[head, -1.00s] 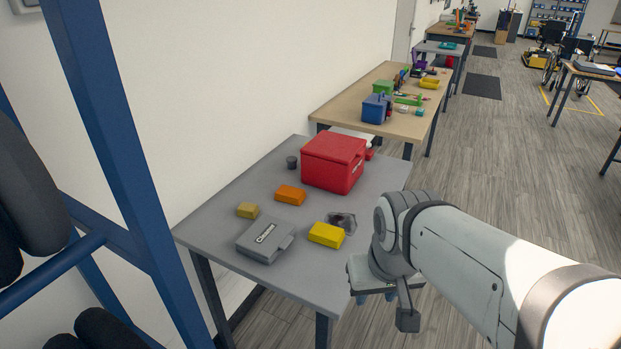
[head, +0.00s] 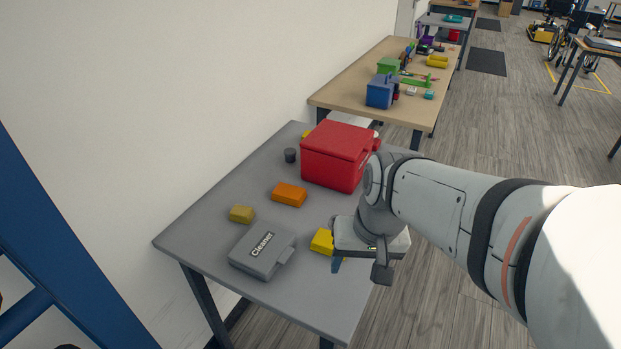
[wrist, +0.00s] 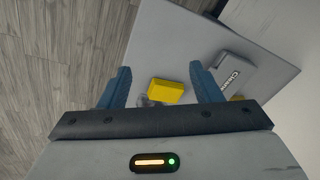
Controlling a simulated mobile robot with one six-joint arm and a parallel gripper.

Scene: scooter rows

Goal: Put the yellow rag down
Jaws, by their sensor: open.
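The bright yellow rag (head: 321,241) is a folded, block-like piece lying on the grey table (head: 215,200), near its right edge. In the head view my gripper hides its right part. My gripper (wrist: 163,82) is open and empty, above the table. In the head view my gripper (head: 345,262) is just right of the rag, with one blue finger clearly showing. A small greyish item (wrist: 146,101) lies beside the rag, partly hidden by my gripper.
A grey Cleaner case (head: 262,251), a mustard block (head: 242,214), an orange block (head: 289,195), a dark cup (head: 290,155) and a red box (head: 336,156) stand on the same table. A blue frame (head: 60,250) is at left. The table's front left is clear.

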